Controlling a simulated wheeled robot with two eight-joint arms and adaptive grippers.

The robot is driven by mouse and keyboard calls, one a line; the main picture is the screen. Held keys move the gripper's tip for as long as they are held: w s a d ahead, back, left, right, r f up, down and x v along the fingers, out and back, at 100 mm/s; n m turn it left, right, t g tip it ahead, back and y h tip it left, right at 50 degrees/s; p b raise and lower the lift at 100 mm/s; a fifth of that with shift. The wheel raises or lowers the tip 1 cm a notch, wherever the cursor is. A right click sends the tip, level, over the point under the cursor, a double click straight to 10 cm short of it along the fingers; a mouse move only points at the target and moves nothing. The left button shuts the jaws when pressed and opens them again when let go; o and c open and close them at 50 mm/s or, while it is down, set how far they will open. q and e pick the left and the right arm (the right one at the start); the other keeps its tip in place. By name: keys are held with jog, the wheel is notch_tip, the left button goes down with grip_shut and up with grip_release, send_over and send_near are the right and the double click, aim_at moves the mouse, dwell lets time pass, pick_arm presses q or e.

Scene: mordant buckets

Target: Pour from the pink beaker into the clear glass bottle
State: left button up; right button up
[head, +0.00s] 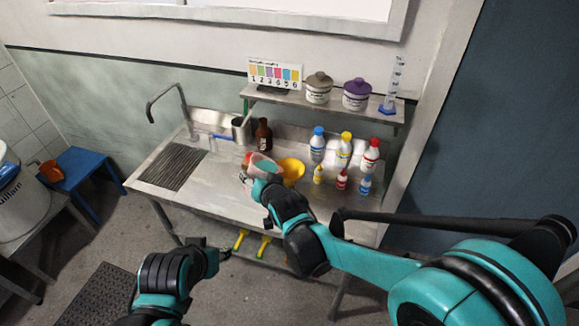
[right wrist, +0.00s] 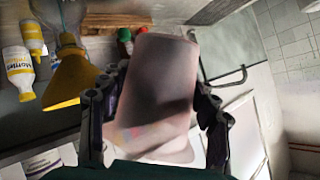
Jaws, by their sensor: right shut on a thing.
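The pink beaker (head: 262,160) is above the steel counter, held by my right gripper (head: 255,177). In the right wrist view, the fingers of my right gripper (right wrist: 165,105) stand on either side of the pale pink beaker (right wrist: 158,75), which fills the middle. A yellow funnel (head: 293,168) is just right of the beaker; it also shows in the right wrist view (right wrist: 75,78). Clear glass (right wrist: 72,12) shows faintly by the funnel's narrow end; the clear glass bottle is otherwise hard to make out. The beaker's contents are hidden. My left gripper (head: 218,254) is low in front of the counter, away from these things.
Behind the beaker stands a brown bottle (head: 263,134). Several bottles with coloured caps (head: 343,150) stand right of the funnel. A shelf (head: 330,107) above holds lidded jars, a colour chart and a blue-based cylinder. The sink's ribbed drainboard (head: 173,166) is clear on the left.

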aim_at(261, 171)
jog(key=shift+w+d+r+m+g+y+p, duration=0.1)
jog(key=shift+d+r+m+y+p, duration=0.05)
jog(key=shift+r+p, duration=0.45)
jog(key=shift+w+d+r+m+g+y+p, duration=0.1)
jog(key=shift+d+r+y+p, duration=0.1)
jog(key=shift+r+p, duration=0.4)
jog(key=shift+w+d+r+m+g+y+p, duration=0.15)
jog(key=shift+r+p, duration=0.3)
jog(key=shift+r, duration=0.25)
jog(key=shift+d+f+m+y, duration=0.1)
jog(key=shift+f+m+y, duration=0.15)
jog(key=shift+m+y, duration=0.25)
dwell(1.9)
jog(key=shift+f+m+g+y, duration=0.25)
jog(key=shift+m+g+y, duration=0.15)
jog(key=shift+m+g, duration=0.1)
dwell(2.1)
jog(key=shift+r, duration=0.2)
dwell(0.9)
